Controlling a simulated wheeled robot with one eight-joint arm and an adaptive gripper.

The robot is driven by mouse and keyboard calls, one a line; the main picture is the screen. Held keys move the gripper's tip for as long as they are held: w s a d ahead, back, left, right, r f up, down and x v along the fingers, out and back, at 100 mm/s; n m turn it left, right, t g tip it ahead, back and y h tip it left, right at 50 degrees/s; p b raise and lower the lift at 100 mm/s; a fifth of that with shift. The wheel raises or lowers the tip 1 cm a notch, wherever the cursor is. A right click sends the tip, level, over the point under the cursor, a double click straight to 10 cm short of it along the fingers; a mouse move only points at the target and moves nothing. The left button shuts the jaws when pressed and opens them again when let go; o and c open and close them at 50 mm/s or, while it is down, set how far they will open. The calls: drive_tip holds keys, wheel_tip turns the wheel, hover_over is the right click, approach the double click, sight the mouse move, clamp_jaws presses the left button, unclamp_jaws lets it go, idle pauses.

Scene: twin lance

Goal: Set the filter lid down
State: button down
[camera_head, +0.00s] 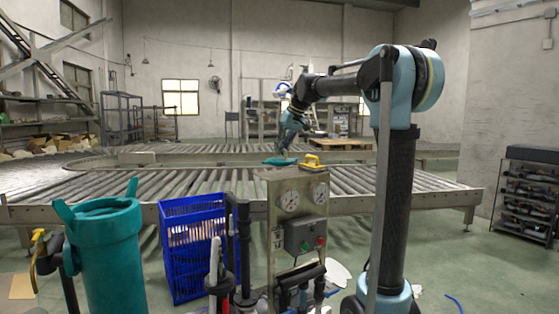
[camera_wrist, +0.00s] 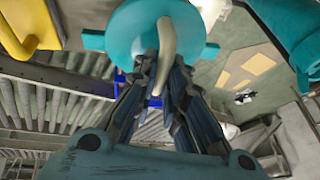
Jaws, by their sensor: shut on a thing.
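The filter lid (camera_head: 280,162) is a round teal disc held up in front of the roller conveyor, left of the gauge panel's top. In the wrist view the lid (camera_wrist: 200,28) shows side lugs and a pale curved handle (camera_wrist: 166,45). My gripper (camera_head: 284,153) is above the lid. In the wrist view my gripper's fingers (camera_wrist: 163,72) are shut around the handle. The teal filter housing (camera_head: 108,255) stands upright at the front left, well apart from the lid, with lugs at its rim. Part of a teal body (camera_wrist: 292,25) shows at the wrist view's upper right.
A blue crate (camera_head: 194,240) stands between the housing and the gauge panel (camera_head: 298,230). A yellow-handled item (camera_head: 312,161) sits on the panel's top, close to the lid. Black pipes (camera_head: 243,245) rise beside the panel. A roller conveyor (camera_head: 400,187) runs behind.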

sight(282, 160)
drive_tip(key=shift+f, duration=1.8)
drive_tip(key=shift+f, duration=0.15)
drive_tip(key=c, duration=1.6)
unclamp_jaws()
drive_tip(key=shift+c, duration=0.2)
drive_tip(key=v, duration=1.2)
drive_tip(key=shift+s+d, duration=0.1)
drive_tip(key=shift+s, duration=0.1)
